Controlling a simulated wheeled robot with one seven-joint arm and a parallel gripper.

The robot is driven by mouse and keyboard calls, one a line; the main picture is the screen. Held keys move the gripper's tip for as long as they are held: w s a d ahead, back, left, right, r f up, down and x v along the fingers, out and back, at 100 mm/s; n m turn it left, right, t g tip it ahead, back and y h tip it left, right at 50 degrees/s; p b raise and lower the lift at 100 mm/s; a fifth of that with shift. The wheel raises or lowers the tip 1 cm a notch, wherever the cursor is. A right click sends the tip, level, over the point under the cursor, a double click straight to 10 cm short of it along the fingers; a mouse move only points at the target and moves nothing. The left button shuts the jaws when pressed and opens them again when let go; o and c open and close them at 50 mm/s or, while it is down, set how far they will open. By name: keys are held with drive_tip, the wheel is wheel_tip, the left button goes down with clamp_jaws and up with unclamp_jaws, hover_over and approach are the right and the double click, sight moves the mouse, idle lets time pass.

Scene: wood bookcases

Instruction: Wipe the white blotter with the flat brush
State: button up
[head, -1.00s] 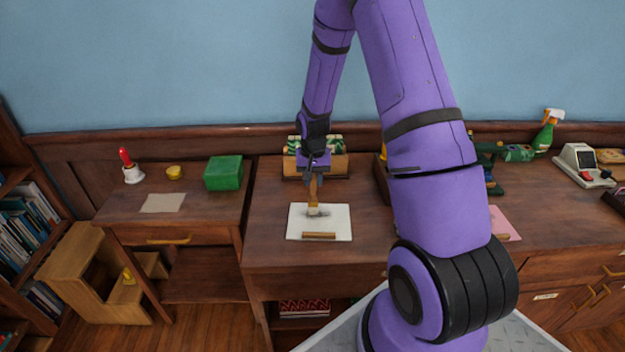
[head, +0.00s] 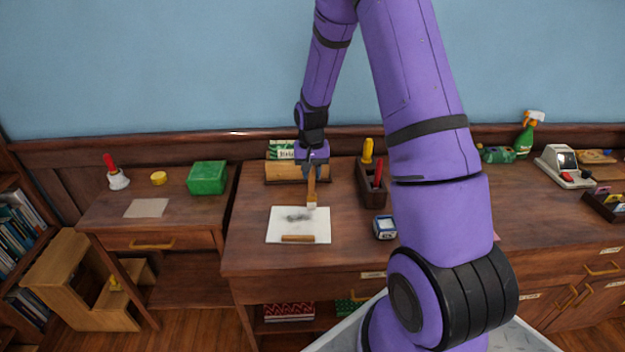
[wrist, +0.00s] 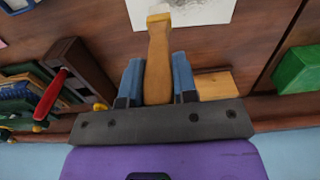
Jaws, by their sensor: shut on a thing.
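The white blotter (head: 320,228) lies flat on the middle desk in the head view, with a dark grey smudge (head: 298,215) on its upper middle. A small wooden strip (head: 298,238) lies on its lower part. My gripper (head: 312,168) is shut on the wooden handle of the flat brush (head: 311,190), which points down. The brush's lower end is at the blotter's upper right, right of the smudge; I cannot tell whether it touches. In the wrist view the brush handle (wrist: 158,65) sits between the blue fingers, and the blotter (wrist: 215,10) shows at the top.
A wooden holder with green packets (head: 284,172) stands behind the blotter. Right of it are a dark box with tools (head: 370,190) and a small blue-and-white item (head: 384,228). A green box (head: 207,178) is on the left desk. Desk left of the blotter is clear.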

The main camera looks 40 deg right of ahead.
drive_tip(key=shift+r, duration=2.1)
